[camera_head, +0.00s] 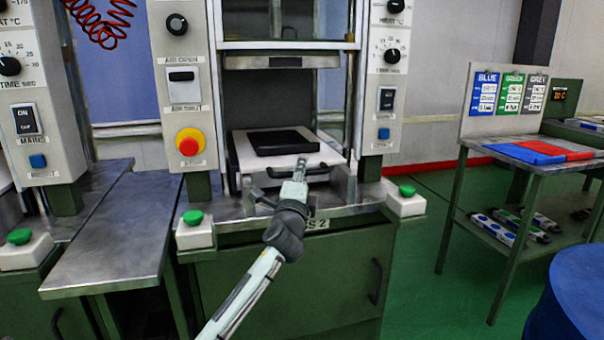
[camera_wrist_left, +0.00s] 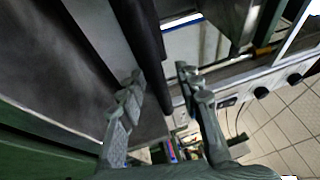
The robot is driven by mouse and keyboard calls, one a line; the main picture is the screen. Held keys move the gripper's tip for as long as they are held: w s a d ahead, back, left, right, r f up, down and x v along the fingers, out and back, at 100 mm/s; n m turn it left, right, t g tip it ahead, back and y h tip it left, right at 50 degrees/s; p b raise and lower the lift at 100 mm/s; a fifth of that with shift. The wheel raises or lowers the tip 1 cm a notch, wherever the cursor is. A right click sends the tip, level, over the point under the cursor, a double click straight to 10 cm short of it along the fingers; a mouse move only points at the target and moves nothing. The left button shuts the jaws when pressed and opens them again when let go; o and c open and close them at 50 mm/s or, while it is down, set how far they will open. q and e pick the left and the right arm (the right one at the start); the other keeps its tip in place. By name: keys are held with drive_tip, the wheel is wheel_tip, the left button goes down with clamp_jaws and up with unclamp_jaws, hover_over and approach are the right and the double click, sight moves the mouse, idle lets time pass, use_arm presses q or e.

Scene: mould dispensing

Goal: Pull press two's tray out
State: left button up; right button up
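Press two's tray is the pale slab (camera_head: 325,153) low in the press, with a black flat mould (camera_head: 281,141) on top. A dark bar handle (camera_head: 318,171) runs along its front. My left gripper (camera_head: 300,166) is at the front of the tray, at the handle. In the left wrist view, its two fingers (camera_wrist_left: 160,76) stand apart with a dark round bar (camera_wrist_left: 146,40) running between them. I cannot tell whether either finger touches the bar. My right gripper is not in view.
Green buttons (camera_head: 193,217) (camera_head: 407,190) on white boxes flank the press's front ledge. A red emergency knob (camera_head: 190,142) is on the left panel. A metal side table (camera_head: 110,240) stands left. A rack (camera_head: 540,165) with blue and red mats and a blue drum (camera_head: 575,300) stand right.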

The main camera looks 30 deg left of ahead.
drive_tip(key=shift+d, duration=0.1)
use_arm(q)
clamp_jaws()
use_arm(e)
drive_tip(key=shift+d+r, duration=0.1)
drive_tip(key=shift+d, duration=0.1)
use_arm(q)
drive_tip(key=shift+f, duration=0.1)
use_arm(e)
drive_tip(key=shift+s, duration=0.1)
